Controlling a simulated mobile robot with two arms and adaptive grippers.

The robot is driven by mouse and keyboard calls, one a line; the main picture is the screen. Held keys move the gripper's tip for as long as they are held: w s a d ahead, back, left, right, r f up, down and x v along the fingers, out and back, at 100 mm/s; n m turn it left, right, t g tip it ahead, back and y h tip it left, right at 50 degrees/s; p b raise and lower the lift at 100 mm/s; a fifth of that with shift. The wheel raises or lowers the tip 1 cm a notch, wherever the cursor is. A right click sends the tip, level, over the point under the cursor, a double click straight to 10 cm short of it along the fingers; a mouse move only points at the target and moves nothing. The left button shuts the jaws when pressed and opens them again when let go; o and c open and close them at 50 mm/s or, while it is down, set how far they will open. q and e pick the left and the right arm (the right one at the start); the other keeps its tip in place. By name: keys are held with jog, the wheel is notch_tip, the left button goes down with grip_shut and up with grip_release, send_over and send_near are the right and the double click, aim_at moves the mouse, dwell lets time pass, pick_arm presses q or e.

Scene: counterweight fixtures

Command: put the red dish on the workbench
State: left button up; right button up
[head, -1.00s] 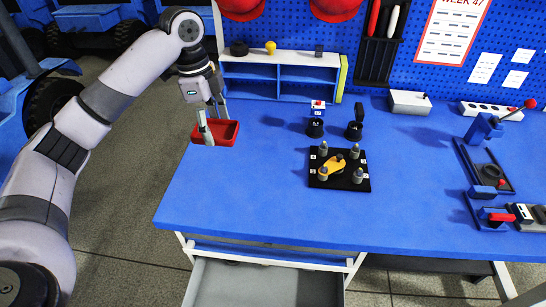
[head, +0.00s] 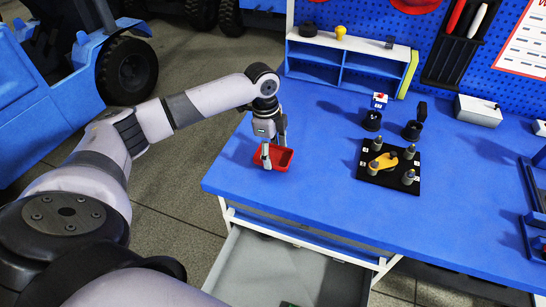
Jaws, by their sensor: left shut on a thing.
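The red dish (head: 283,158) is a small rectangular tray over the left part of the blue workbench (head: 310,195), inside its left edge. My left gripper (head: 274,151) points down at the dish and is shut on its wall, with one finger in front hiding part of it. The dish looks level. I cannot tell whether its underside touches the bench top or is slightly above it. My right gripper is not in view.
A blue and white shelf (head: 345,60) stands at the back. A black fixture plate (head: 390,166) with grey posts and a yellow part lies to the right, near two black round pieces. An open grey drawer (head: 285,270) juts out below. The bench front is clear.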

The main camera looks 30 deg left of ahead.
aim_at(273, 158)
pick_arm(q)
jog(key=shift+f, duration=1.5)
jog(key=shift+f, duration=0.1)
jog(key=o, duration=1.3)
jog(key=shift+o, duration=0.2)
notch_tip(273, 158, up, 12)
jog(key=a, duration=0.1)
jog(key=shift+s+a+b, duration=0.15)
jog(key=shift+a+b, duration=0.05)
jog(key=shift+b, duration=0.15)
